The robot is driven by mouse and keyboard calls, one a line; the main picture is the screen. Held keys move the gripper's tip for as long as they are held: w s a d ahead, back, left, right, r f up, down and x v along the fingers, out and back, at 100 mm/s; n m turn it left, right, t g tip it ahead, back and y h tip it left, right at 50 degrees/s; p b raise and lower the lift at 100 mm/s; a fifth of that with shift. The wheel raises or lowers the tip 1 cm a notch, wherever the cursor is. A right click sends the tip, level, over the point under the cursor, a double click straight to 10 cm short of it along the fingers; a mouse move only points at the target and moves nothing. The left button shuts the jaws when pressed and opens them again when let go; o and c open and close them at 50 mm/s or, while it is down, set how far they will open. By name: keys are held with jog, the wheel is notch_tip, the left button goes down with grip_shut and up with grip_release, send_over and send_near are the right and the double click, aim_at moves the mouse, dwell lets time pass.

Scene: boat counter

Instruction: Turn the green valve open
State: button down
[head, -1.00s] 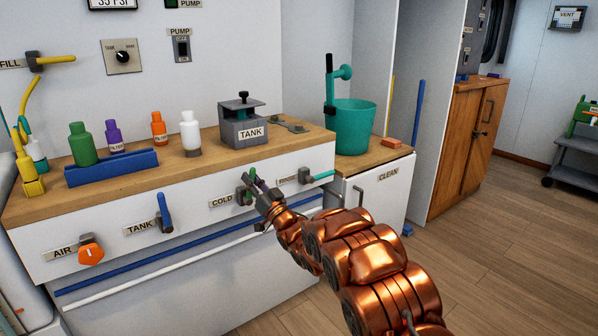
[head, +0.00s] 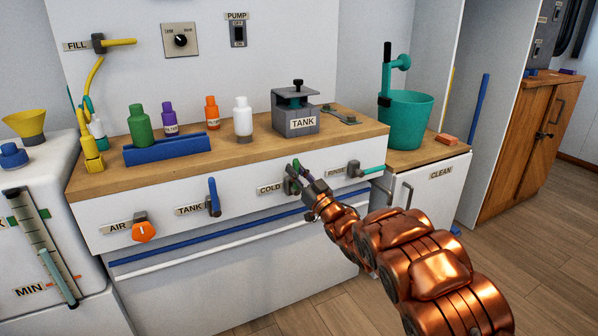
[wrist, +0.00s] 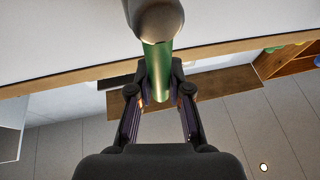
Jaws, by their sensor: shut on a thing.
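The green valve (head: 290,184) sits on the white counter front, beside the COLD label (head: 270,188). In the wrist view its green handle (wrist: 157,72) points out from a round metallic hub (wrist: 157,18) and lies between my fingers. My gripper (head: 300,176) is at the valve, with its fingers shut on the handle; it also shows in the wrist view (wrist: 158,92). In the head view my fingers and wrist hide part of the handle, so its exact angle is hard to tell there.
On the same front are the orange AIR knob (head: 144,232), the blue TANK handle (head: 213,196) and the teal RINSE handle (head: 371,170) close to my gripper's right. Bottles and a grey TANK box (head: 296,122) stand on the counter above. The floor in front is clear.

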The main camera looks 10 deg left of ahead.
jog(key=c, duration=1.2)
grip_release()
jog(key=shift+a, duration=0.25)
jog(key=shift+c, duration=0.2)
jog(key=shift+o, duration=0.8)
jog(key=shift+d, duration=0.15)
jog(key=v, duration=1.2)
jog(key=shift+w, duration=0.1)
